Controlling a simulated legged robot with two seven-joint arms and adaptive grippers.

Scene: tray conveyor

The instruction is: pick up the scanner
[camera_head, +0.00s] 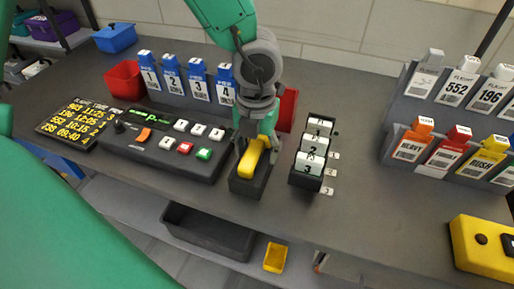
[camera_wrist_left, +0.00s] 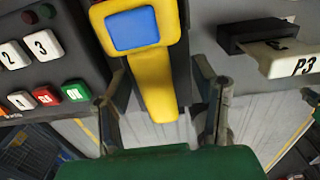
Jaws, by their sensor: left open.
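The yellow scanner (camera_head: 250,158) stands in a black holder (camera_head: 243,187) on the grey counter. In the left wrist view the scanner (camera_wrist_left: 155,85) shows its blue screen at the top and its yellow handle pointing down. My left gripper (camera_head: 258,143) is over the scanner from above. In the left wrist view its two open fingers (camera_wrist_left: 163,112) lie on either side of the handle, with gaps visible. Contact is not seen. My right gripper is not in view.
A button console (camera_head: 165,153) stands left of the holder, and a black rack of numbered white blocks (camera_head: 313,150) stands close on the right. Blue numbered tags (camera_head: 198,80) and red bins (camera_head: 125,80) are behind. Bare counter (camera_head: 355,205) lies at the right.

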